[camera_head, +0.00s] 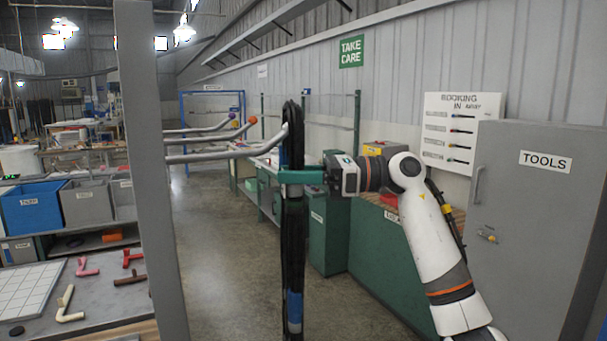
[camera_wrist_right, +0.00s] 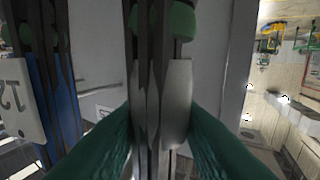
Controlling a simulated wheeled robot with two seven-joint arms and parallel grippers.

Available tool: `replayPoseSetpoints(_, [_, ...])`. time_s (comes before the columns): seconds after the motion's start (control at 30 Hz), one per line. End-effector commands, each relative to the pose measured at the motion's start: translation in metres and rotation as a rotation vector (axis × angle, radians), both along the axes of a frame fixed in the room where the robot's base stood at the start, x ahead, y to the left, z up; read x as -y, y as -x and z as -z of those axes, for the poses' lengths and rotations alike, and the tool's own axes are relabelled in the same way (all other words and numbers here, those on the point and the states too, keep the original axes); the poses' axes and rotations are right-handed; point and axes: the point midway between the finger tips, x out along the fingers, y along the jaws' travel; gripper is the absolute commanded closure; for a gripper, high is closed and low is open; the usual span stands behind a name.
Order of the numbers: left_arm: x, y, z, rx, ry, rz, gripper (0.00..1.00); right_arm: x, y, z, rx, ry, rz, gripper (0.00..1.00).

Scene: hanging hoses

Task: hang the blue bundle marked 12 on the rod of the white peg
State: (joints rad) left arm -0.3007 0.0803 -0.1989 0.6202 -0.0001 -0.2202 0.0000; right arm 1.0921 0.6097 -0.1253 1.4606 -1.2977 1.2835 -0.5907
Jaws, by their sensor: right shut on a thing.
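The bundle (camera_head: 292,240) is a long set of dark hoses with a blue band (camera_head: 294,308) low down; it hangs upright. My right gripper (camera_head: 290,176) is shut on it below its top loop. The rod of the white peg (camera_head: 225,156) is the nearest of three rods, and its upturned tip meets the bundle's left edge in the picture, below the loop's top. I cannot tell whether they touch. In the right wrist view the green fingers (camera_wrist_right: 160,125) close on dark hoses (camera_wrist_right: 145,60); a blue band (camera_wrist_right: 62,105) and a partly legible white tag (camera_wrist_right: 20,100) show at left. My left gripper is out of view.
A grey post (camera_head: 150,170) carries the rods; the orange-tipped peg (camera_head: 252,119) and purple-tipped peg (camera_head: 232,115) lie behind. A bench (camera_head: 100,300) stands at left, a grey tools cabinet (camera_head: 540,230) at right. The floor (camera_head: 230,260) between is clear.

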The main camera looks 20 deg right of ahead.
Motion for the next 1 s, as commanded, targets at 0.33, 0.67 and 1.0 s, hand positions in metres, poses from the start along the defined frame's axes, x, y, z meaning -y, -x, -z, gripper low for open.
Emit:
replayPoseSetpoints(0.33, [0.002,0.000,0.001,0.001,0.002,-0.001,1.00,-0.020,0.002,-0.001,0.006,-0.003,-0.002,1.00])
replayPoseSetpoints(0.67, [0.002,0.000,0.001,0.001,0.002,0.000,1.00,-0.038,0.002,0.000,0.006,-0.002,-0.002,1.00])
replayPoseSetpoints(1.0, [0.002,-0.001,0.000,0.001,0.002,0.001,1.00,-0.056,0.003,0.000,0.007,-0.003,-0.001,1.00])
